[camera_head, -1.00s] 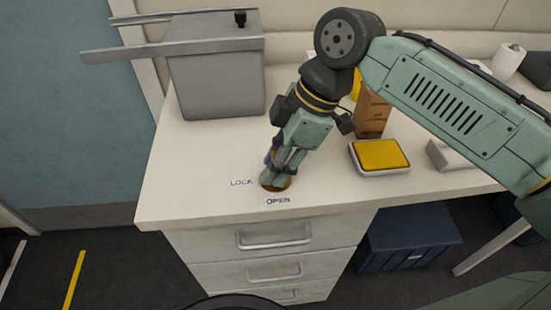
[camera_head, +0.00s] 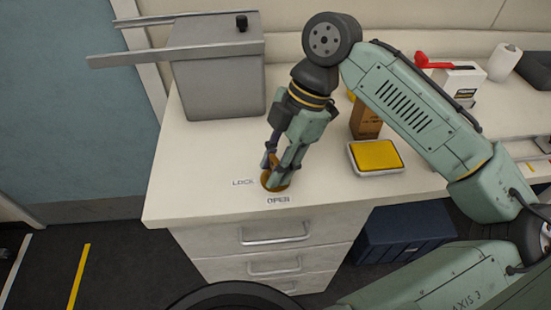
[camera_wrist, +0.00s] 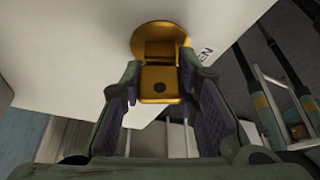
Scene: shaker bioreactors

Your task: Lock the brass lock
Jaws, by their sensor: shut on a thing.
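The brass lock (camera_head: 266,181) is set in the white countertop near its front edge. It has a round base (camera_wrist: 160,33) and a raised block-shaped knob (camera_wrist: 160,84) with a dark spot. The printed word LOCK (camera_head: 243,182) is to its left and OPEN (camera_head: 278,200) is in front of it. My gripper (camera_head: 274,172) points down at the lock and hides part of it. In the wrist view its two fingers (camera_wrist: 160,72) lie on either side of the knob, shut on it. Which word the knob points to is unclear.
A grey bin (camera_head: 218,75) with metal rails stands behind the lock. A yellow-topped pad (camera_head: 376,155) and a brown box (camera_head: 366,120) stand to the right. A white box (camera_head: 461,85) and paper roll (camera_head: 504,62) are farther right. Drawers (camera_head: 273,234) lie below the counter.

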